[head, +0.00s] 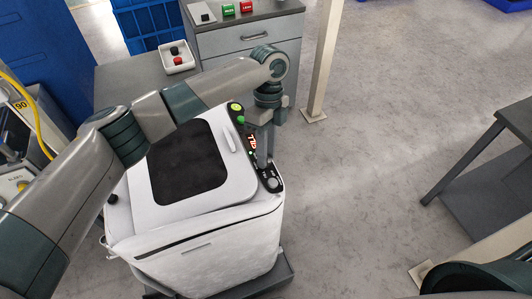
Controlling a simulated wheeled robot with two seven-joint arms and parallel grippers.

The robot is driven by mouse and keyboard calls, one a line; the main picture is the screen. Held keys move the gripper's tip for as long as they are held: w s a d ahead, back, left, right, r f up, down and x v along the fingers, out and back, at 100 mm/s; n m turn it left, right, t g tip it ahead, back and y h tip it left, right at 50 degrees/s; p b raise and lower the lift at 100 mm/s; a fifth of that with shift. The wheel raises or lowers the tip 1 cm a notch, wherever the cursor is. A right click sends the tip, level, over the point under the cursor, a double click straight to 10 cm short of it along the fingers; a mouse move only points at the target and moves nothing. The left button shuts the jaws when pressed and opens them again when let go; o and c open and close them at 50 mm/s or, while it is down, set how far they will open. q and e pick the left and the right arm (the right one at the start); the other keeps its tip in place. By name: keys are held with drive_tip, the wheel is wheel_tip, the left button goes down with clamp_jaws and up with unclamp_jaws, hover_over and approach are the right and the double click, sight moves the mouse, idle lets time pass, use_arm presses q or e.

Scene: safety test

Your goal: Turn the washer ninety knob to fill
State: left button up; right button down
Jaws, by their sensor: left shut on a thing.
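A white washer (222,204) with a black lid panel (188,163) stands in the middle. A dark control strip (254,150) runs along its right edge, with green buttons, a red lit display and a round silver knob (272,184) at the near end. My right gripper is out of view.
A grey cabinet (240,38) behind carries a green and a red block. A small box (177,57) with red and black buttons sits on a grey surface. A pale post (324,60) stands close right of my left gripper.

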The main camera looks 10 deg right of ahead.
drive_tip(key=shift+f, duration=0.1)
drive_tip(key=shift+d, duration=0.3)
use_arm(q)
drive_tip(key=o, duration=1)
drive_tip(key=shift+o, duration=0.2)
drive_tip(key=shift+w+r, duration=0.1)
drive_tip(key=shift+w+d+r+b, duration=0.1)
drive_tip(key=shift+w+r+b, duration=0.1)
drive_tip(key=shift+r+b, duration=0.25)
drive_tip(key=b+v, duration=0.2)
drive_tip(key=v, duration=1.4)
drive_tip(key=shift+b, duration=0.35)
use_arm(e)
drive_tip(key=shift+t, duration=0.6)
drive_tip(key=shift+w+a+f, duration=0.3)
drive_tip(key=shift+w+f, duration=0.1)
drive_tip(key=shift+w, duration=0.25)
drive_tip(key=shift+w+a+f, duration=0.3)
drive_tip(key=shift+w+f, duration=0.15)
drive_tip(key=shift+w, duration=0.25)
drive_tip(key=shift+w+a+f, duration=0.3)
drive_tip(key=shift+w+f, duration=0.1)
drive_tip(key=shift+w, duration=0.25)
